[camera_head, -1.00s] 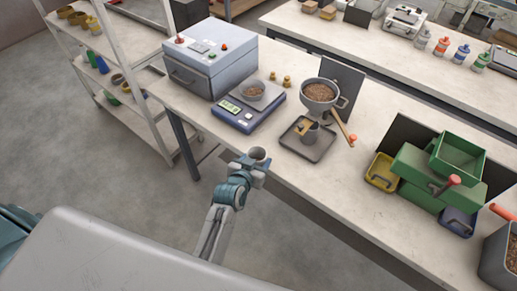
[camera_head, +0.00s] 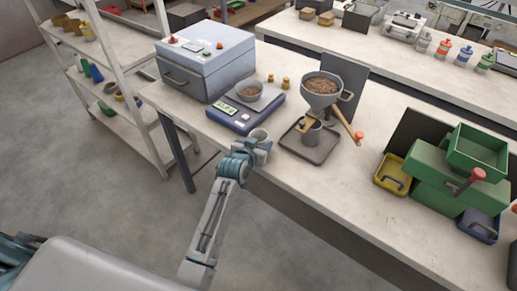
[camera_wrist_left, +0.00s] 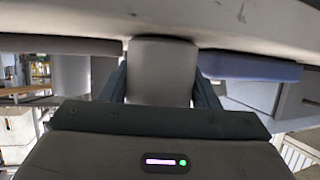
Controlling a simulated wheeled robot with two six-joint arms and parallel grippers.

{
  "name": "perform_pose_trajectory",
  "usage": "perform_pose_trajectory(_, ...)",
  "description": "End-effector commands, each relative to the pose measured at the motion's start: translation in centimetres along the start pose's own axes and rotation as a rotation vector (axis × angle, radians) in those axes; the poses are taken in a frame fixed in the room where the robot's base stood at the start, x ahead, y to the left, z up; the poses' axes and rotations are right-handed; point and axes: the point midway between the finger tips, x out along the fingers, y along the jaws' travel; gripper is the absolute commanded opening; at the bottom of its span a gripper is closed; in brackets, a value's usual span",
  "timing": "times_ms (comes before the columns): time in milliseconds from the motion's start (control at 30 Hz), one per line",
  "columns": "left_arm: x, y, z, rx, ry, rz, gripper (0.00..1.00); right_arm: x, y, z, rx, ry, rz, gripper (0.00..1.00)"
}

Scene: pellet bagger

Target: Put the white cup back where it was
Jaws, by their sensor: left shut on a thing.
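The white cup (camera_head: 260,134), light grey-white in this light, is held in my left gripper (camera_head: 258,145) at the front edge of the bench, just in front of the scale. In the left wrist view the cup (camera_wrist_left: 162,72) fills the space between the two dark fingers, which are shut on it. Its mouth faces up in the head view, and its inside looks empty. Whether the cup touches the bench top cannot be told. My right gripper is not in view.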

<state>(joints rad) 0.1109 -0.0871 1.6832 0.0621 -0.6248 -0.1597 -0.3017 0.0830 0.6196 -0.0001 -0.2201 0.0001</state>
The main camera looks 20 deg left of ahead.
Motion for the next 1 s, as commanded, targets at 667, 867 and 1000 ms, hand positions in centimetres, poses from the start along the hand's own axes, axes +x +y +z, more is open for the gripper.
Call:
perform_pose_trajectory(667, 0.1, 0.0, 0.3, 0.0, 0.001, 0.0, 0.77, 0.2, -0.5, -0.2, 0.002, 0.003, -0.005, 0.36)
perform_pose_trajectory(867, -0.2, 0.0, 0.1, 0.0, 0.001, 0.0, 0.77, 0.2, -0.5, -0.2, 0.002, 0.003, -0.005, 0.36)
perform_pose_trajectory(1000, -1.9, 0.0, 0.3, 0.0, 0.001, 0.0, 0.77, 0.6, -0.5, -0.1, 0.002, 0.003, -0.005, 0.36)
